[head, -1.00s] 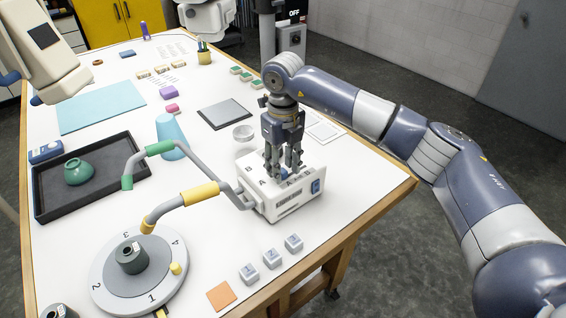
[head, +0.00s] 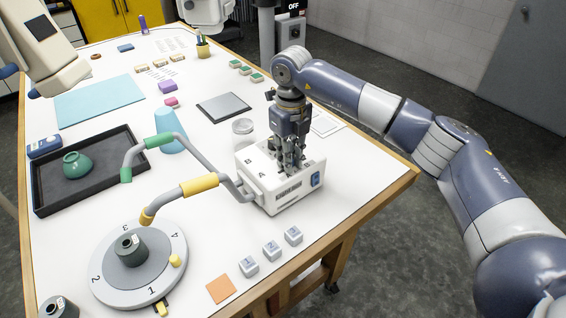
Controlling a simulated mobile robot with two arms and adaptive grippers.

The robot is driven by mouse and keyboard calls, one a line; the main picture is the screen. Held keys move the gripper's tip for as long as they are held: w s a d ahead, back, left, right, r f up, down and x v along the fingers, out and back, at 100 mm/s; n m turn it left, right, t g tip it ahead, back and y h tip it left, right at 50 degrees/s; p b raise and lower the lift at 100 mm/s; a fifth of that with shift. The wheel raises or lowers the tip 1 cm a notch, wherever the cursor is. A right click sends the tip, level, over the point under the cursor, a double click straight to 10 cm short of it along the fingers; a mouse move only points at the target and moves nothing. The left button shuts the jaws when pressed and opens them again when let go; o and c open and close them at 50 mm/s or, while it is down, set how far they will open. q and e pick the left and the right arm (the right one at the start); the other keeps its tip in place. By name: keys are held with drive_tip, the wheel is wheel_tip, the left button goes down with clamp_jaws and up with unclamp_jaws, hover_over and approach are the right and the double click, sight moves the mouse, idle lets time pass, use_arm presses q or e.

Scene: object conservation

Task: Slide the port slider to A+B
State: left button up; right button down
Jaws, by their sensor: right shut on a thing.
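The white port box (head: 285,200) stands on the table, with a blue rocker on its right end. The letters B and A show on the left part of its top; the right part, with the A+B marking, is mostly covered by my gripper. My right gripper (head: 291,168) points straight down over the right half of the box top, shut on the port slider. The slider itself is hidden between the fingers, so its exact stop cannot be read. My left gripper is not in view.
A bent grey tube with green and yellow sleeves (head: 200,187) meets the box's left side. A numbered turntable (head: 110,285), several grey cubes (head: 272,251) and a clear dish (head: 243,126) are nearby. The table's right edge is close.

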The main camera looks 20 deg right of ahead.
drive_tip(key=shift+w+d, duration=0.2)
drive_tip(key=shift+d, duration=0.3)
drive_tip(key=c, duration=1.5)
unclamp_jaws()
drive_tip(key=shift+a+r, duration=0.1)
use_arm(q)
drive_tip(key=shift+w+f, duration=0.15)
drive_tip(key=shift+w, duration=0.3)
use_arm(e)
drive_tip(key=shift+s, duration=0.1)
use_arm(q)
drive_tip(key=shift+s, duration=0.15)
use_arm(e)
wheel_tip(320, 180, up, 12)
